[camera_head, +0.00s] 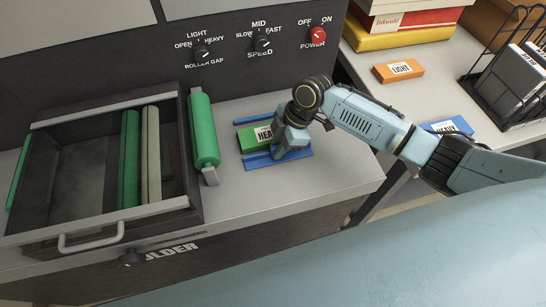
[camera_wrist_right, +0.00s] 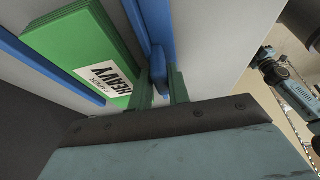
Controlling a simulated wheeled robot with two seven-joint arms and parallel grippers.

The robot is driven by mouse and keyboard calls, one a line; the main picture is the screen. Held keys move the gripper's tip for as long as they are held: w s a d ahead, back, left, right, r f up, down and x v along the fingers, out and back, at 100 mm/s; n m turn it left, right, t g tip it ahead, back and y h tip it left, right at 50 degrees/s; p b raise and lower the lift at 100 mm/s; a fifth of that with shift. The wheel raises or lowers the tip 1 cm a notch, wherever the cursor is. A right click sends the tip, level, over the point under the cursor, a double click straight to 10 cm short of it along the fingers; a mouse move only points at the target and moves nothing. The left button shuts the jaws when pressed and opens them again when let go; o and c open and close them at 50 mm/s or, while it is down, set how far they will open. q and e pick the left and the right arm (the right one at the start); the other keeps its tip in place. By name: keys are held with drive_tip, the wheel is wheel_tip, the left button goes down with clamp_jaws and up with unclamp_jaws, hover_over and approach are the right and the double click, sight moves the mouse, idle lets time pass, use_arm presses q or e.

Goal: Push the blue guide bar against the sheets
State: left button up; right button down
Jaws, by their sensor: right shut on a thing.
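The green sheets (camera_head: 252,141) lie in a stack on the grey machine top, with a white HEAVY label on them. They also show in the right wrist view (camera_wrist_right: 75,38). The blue guide bar (camera_head: 296,155) lies on the near side of the sheets. In the right wrist view the bar (camera_wrist_right: 152,25) runs alongside the stack, with a narrow grey gap between them. My right gripper (camera_head: 280,151) is shut on the bar's raised blue grip (camera_wrist_right: 160,72), one finger on each side. The gripper hides part of the stack and bar in the head view. My left gripper is out of view.
A second blue bar (camera_head: 262,118) lies along the far side of the sheets. A green roller (camera_head: 204,130) and an open tray (camera_head: 85,180) stand to the left. An orange LIGHT box (camera_head: 398,71) and a wire rack (camera_head: 500,85) are on the right table.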

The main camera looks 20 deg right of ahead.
drive_tip(key=shift+s, duration=0.1)
drive_tip(key=c, duration=1.4)
unclamp_jaws()
